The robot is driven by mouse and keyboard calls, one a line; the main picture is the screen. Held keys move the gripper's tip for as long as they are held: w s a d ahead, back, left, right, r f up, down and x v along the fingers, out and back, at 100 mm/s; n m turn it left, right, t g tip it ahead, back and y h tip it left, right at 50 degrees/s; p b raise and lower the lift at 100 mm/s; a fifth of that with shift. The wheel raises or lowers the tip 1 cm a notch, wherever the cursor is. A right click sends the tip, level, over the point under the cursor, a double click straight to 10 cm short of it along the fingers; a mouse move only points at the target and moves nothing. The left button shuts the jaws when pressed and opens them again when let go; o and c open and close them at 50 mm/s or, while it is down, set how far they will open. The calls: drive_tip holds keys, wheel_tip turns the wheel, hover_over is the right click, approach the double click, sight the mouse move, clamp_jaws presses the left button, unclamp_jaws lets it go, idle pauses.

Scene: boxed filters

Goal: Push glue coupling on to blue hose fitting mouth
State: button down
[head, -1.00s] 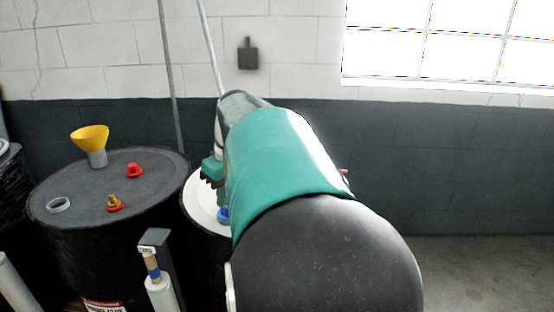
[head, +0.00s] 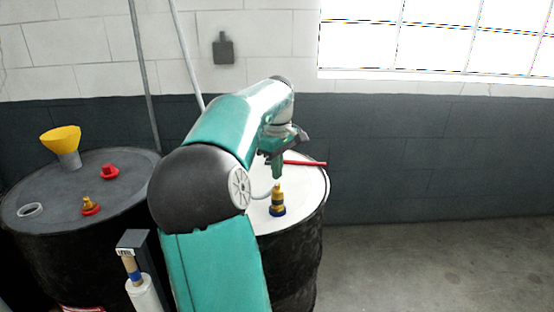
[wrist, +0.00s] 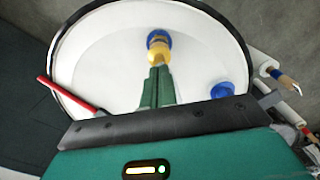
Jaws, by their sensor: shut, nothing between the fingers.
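The glue coupling, a yellow-brass piece (head: 278,196), stands upright over a blue fitting (head: 278,211) on the white drum top. In the wrist view the coupling (wrist: 159,55) lines up with the blue fitting (wrist: 158,37), whose rim shows around and beyond it. How far the coupling sits on the mouth cannot be told. My gripper (head: 277,177) points down just above the coupling, its green fingers shut and empty. In the wrist view the fingertips (wrist: 158,71) meet the coupling's near end in the picture; contact is unclear. A second blue piece (wrist: 222,89) lies to the right.
A red bar (head: 305,163) lies across the white drum's rim (head: 318,190). The dark drum (head: 60,210) at left bears a yellow funnel (head: 61,138), red cap (head: 109,171), red-and-brass fitting (head: 90,206) and white ring (head: 30,210). A post (head: 133,243) stands in front.

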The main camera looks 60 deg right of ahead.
sight(277, 184)
drive_tip(key=shift+f, duration=0.9)
drive_tip(key=shift+f, duration=0.35)
drive_tip(key=shift+d+r, duration=0.1)
wheel_tip(277, 184, up, 17)
drive_tip(key=shift+f, duration=0.2)
idle(0.5)
